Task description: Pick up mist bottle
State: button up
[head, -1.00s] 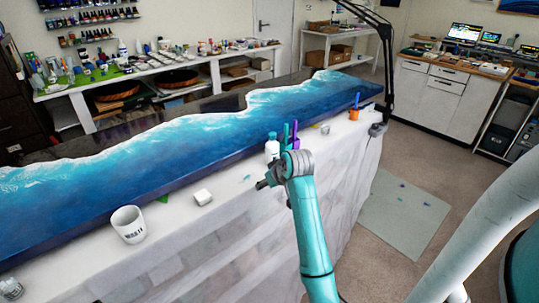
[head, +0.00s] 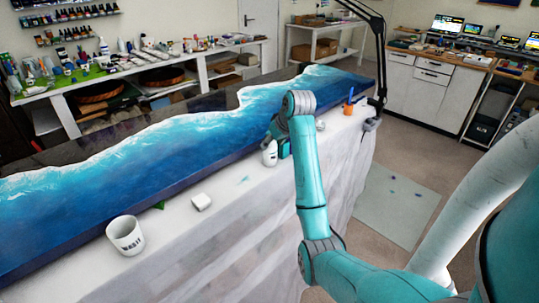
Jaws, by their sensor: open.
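A small white bottle (head: 270,156), which looks like the mist bottle, stands upright on the white-covered edge in front of the blue resin slab. Its top is hidden behind my gripper. My gripper (head: 271,137) is open, right at the top of the bottle and partly hidden by my own wrist. I cannot tell whether the fingers are around the bottle or touch it.
The long blue and white resin slab (head: 160,155) lies behind. A white cup (head: 125,237) and a small white block (head: 201,202) stand to the left on the cover. An orange cup (head: 348,108) and a lamp base (head: 371,124) are at the right end.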

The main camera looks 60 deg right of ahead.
aim_at(270, 151)
jog(key=shift+s+f+x, duration=0.1)
jog(key=shift+s+x, duration=0.05)
jog(key=shift+x, duration=0.8)
jog(key=shift+s+f+x, duration=0.1)
jog(key=shift+s+x, duration=0.05)
jog(key=shift+x, duration=0.85)
jog(key=shift+s+f+x, duration=0.1)
jog(key=shift+s+x, duration=0.05)
jog(key=shift+x, duration=0.8)
jog(key=shift+a, duration=0.15)
jog(key=shift+r, duration=0.1)
grip_shut()
